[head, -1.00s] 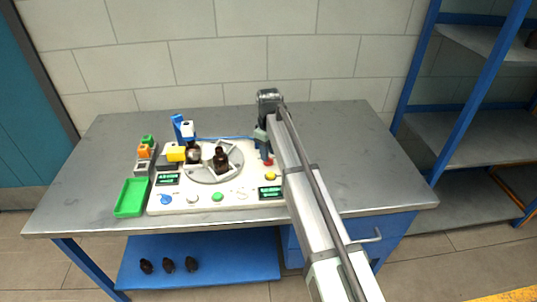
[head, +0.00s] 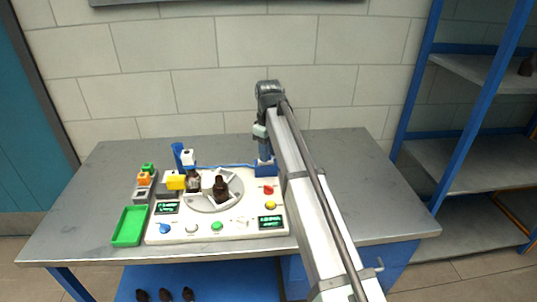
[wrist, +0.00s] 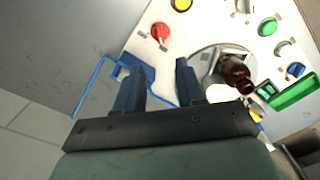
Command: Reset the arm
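My gripper (wrist: 157,88) shows in the wrist view with its two dark blue fingers apart and nothing between them. In the head view my arm reaches over the right side of the table, and the gripper end (head: 262,150) hangs at the right rear of the white machine panel (head: 165,231). One amber bottle (head: 220,188) stands on the grey round turntable (head: 200,209); it also shows in the wrist view (wrist: 237,75), right of the fingers. The gripper touches neither bottle.
A green tray (head: 129,226) lies left of the panel. Several buttons, including a red knob (wrist: 160,33), rise from the panel. Three dark bottles (head: 165,295) stand on the blue lower shelf (head: 235,280). The grey table (head: 345,175) is clear at right.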

